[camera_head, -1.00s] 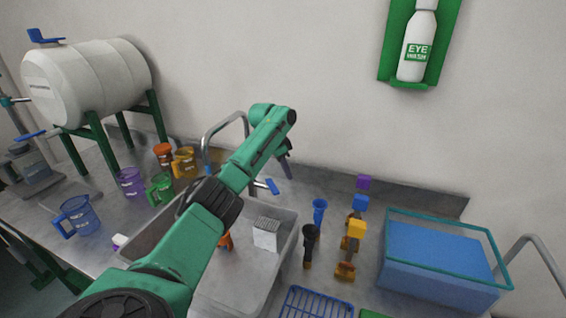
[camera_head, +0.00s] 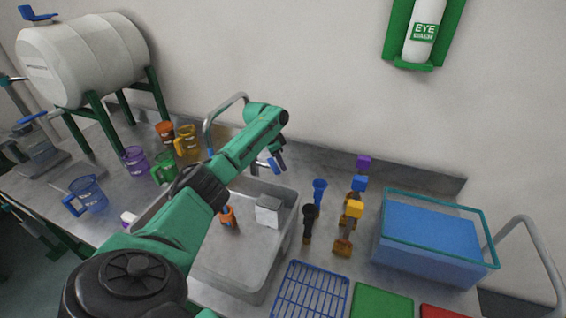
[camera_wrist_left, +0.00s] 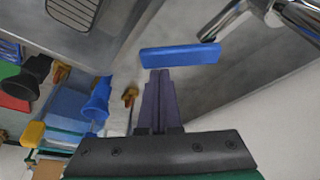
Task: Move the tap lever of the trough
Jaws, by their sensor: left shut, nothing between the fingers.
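The trough (camera_head: 290,225) is a grey basin in the steel counter, with a curved metal tap (camera_head: 208,126) behind it. The tap's blue lever (camera_head: 273,167) shows just beside my left gripper (camera_head: 281,162), whose arm reaches across the trough from the left. In the left wrist view the blue lever (camera_wrist_left: 180,54) lies crosswise just beyond the fingertips of my left gripper (camera_wrist_left: 158,74). The fingers are shut together and hold nothing. I cannot tell whether the tips touch the lever. My right gripper is not in view.
A white block (camera_head: 268,211) and an orange item (camera_head: 229,216) are in the trough. Cups and jugs, such as a green jug (camera_head: 164,168), stand left. Funnels, a blue rack (camera_head: 311,290) and a blue-filled tank (camera_head: 430,246) are right. A wall is behind.

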